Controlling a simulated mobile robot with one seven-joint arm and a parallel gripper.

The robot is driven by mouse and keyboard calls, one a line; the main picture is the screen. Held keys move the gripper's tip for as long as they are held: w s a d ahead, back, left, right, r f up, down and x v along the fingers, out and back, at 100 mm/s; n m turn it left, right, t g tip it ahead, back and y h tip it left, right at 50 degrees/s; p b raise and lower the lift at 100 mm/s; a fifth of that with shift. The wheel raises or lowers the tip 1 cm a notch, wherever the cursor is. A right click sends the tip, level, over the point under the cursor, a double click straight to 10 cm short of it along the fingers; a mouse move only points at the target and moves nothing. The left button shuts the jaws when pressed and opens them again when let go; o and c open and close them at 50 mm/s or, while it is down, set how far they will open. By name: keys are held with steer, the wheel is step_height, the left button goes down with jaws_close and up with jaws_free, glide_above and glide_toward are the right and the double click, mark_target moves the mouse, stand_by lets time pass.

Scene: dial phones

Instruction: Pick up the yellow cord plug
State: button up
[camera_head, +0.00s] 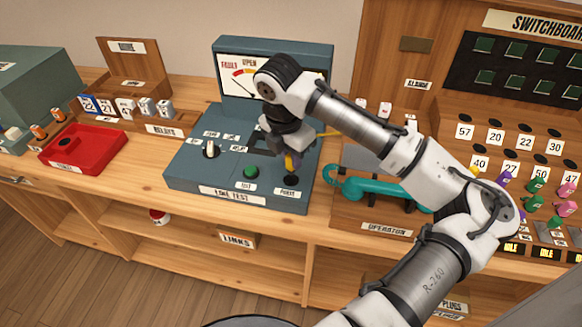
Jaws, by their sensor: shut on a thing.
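My gripper (288,152) points down over the right part of the blue-grey line test box (180,166). The plug is mostly hidden by the fingers. Its lower end is close above the black round socket at the box's front right; I cannot tell whether it touches. A short yellow stretch of cord (329,134) shows to the right of my gripper, then passes behind my arm.
A teal handset (375,188) lies right of the box. The switchboard (510,75), with numbered sockets and coloured plugs (567,190), stands at the right, partly behind my arm. A red tray (85,150) and relay blocks (125,107) are at the left. Bare wood lies before the box.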

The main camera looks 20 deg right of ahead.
step_height(320, 180, up, 16)
steer(key=shift+f+b, duration=0.15)
steer(key=shift+b, duration=0.25)
